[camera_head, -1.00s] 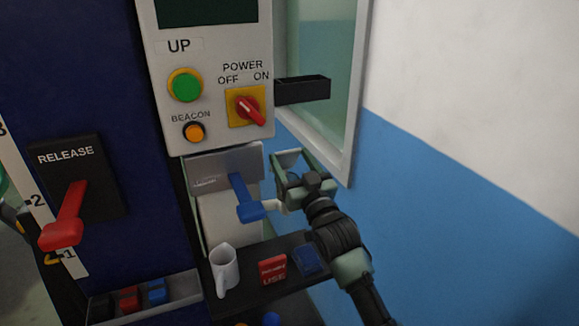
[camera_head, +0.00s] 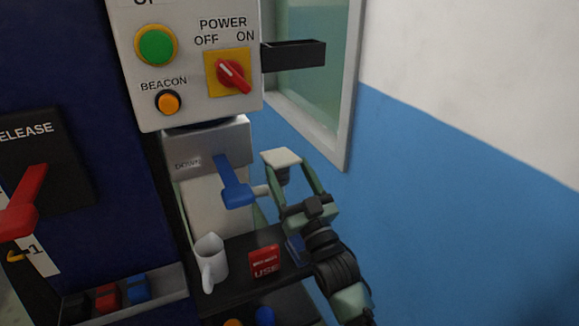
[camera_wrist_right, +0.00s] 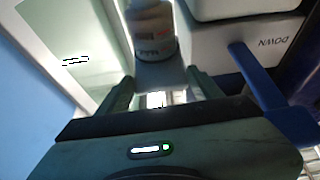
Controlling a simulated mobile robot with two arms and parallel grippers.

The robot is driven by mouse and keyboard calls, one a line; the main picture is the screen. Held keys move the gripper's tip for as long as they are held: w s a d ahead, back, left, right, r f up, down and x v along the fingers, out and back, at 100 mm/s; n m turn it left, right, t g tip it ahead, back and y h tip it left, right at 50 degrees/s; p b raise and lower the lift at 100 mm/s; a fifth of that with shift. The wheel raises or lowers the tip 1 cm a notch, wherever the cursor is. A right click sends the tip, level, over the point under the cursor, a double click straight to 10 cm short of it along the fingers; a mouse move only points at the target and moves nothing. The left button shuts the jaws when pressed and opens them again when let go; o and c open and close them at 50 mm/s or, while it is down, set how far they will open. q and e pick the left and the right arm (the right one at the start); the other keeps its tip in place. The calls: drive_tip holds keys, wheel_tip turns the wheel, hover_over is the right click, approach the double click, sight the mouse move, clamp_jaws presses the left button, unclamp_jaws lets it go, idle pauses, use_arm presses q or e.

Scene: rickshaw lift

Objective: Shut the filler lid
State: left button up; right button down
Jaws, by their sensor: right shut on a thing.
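A pale square plate (camera_head: 281,157), which looks like the filler lid, sits between the fingertips of my right gripper (camera_head: 286,176). A short grey round part shows under the plate. The right gripper is shut on the plate, beside the blue DOWN lever (camera_head: 235,190). In the right wrist view, a grey flat surface (camera_wrist_right: 160,75) lies between the fingers, with a round labelled container (camera_wrist_right: 151,30) beyond it. The filler opening cannot be made out. My left gripper is out of view.
The blue lever is close on the gripper's left. Above are the red power switch (camera_head: 232,74) and a dark open holder (camera_head: 294,56). The blue wall on the right is clear.

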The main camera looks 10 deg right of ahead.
drive_tip(key=shift+w+a+f, duration=0.1)
drive_tip(key=shift+w+f, duration=0.05)
drive_tip(key=shift+f, duration=1.15)
drive_tip(key=shift+c, duration=2)
unclamp_jaws()
drive_tip(key=shift+w, duration=0.1)
drive_tip(key=shift+o, duration=0.6)
drive_tip(key=shift+w+a+f, duration=0.1)
drive_tip(key=shift+w+a, duration=0.1)
drive_tip(key=shift+w, duration=0.2)
drive_tip(key=shift+s+d, duration=0.1)
drive_tip(key=shift+s, duration=0.1)
drive_tip(key=b, duration=0.1)
approach(282, 172)
drive_tip(key=shift+s+d, duration=0.15)
drive_tip(key=shift+s, duration=0.1)
drive_tip(key=shift+r, duration=0.25)
